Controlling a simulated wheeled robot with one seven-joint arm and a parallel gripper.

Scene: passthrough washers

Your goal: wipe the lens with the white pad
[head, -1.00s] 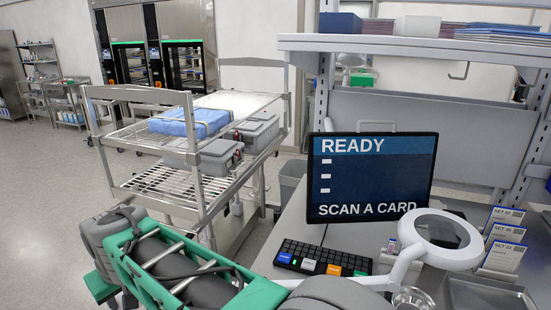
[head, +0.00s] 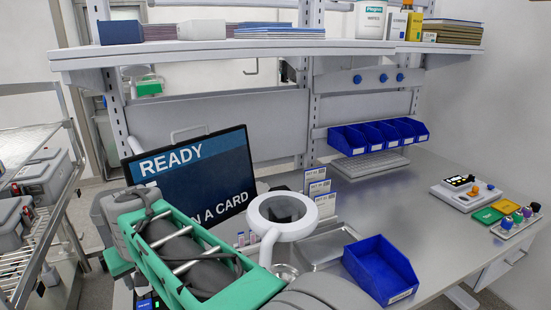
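The lens (head: 283,209) is a round, dark pane inside a white ring on a white arm, like a magnifier lamp. It stands over the workbench in the middle of the head view, in front of the screen's right side. I cannot make out a white pad in this view. My arm, with green and grey parts, fills the lower left and hides part of the screen and bench. My gripper is not in view.
A screen (head: 190,175) reads READY. A blue bin (head: 380,268) and a metal tray (head: 325,246) lie right of the lens. Small blue bins (head: 378,135) hang at the back. A control box (head: 465,192) stands far right. The middle-right bench top (head: 420,205) is clear.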

